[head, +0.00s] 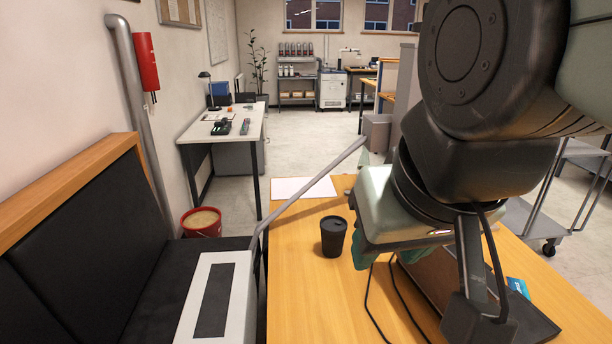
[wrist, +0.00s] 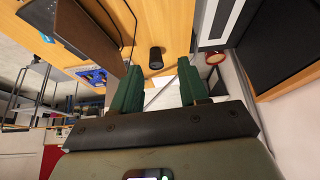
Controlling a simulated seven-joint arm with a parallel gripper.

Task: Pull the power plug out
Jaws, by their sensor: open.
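I cannot make out the power plug in either view. Black cables (head: 372,300) run over the wooden table below my gripper in the head view, and thin dark cables (wrist: 128,12) show at the top of the wrist view. Their ends are hidden or too small to tell. My gripper (head: 385,256) hangs above the table, right of a black cup. In the wrist view its two green fingers (wrist: 158,68) stand apart with nothing between them. A brown, dark-edged box or panel (wrist: 93,45) lies left of the fingers; my arm partly hides it in the head view.
The black lidded cup (head: 333,236) stands on the wooden table (head: 300,290), close to my gripper. A white sheet (head: 303,188) lies at the table's far edge. A blue item (head: 518,287) lies at the right. A black bench (head: 150,290) is on the left.

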